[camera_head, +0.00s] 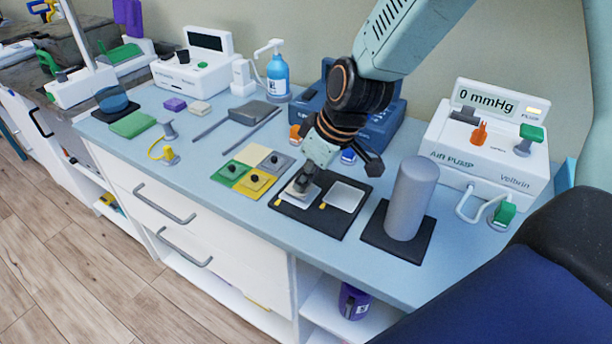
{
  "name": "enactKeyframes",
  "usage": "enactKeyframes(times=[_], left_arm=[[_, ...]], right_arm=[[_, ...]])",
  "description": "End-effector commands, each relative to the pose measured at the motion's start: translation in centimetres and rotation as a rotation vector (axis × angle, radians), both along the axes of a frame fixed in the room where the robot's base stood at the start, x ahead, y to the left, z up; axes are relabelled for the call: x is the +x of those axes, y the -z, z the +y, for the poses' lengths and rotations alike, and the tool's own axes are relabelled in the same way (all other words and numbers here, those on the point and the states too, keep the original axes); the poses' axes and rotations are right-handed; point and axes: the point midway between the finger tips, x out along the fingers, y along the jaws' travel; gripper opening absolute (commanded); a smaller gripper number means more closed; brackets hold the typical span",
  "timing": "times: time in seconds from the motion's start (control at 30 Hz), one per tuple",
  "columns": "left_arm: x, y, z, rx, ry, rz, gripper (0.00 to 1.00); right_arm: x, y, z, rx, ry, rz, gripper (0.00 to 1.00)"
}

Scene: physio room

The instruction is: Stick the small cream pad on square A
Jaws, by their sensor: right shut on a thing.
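My right gripper (303,182) reaches down from the top and is shut on the dark knob of the small cream pad (299,198), over the left pale square of a black board (319,220). Gripper and pad hide most of that left square, so I cannot tell whether the pad touches it. The right pale square (343,197) is bare. The letters on the squares are too small to read. My left gripper is not in view.
A grey cylinder (411,198) stands on a dark base close right of the board. An air pump (485,150) is at the right, a blue box (381,122) behind. Two grey rods (238,133) and a blue bottle (278,77) are further left. The counter's front edge is near.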

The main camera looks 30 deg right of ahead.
Motion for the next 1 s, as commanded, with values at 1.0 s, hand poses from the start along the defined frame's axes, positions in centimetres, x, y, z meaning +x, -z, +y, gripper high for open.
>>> enactKeyframes(times=[1.0], left_arm=[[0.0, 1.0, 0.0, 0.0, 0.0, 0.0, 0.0]], right_arm=[[0.0, 1.1, 0.0, 0.0, 0.0, 0.0, 0.0]])
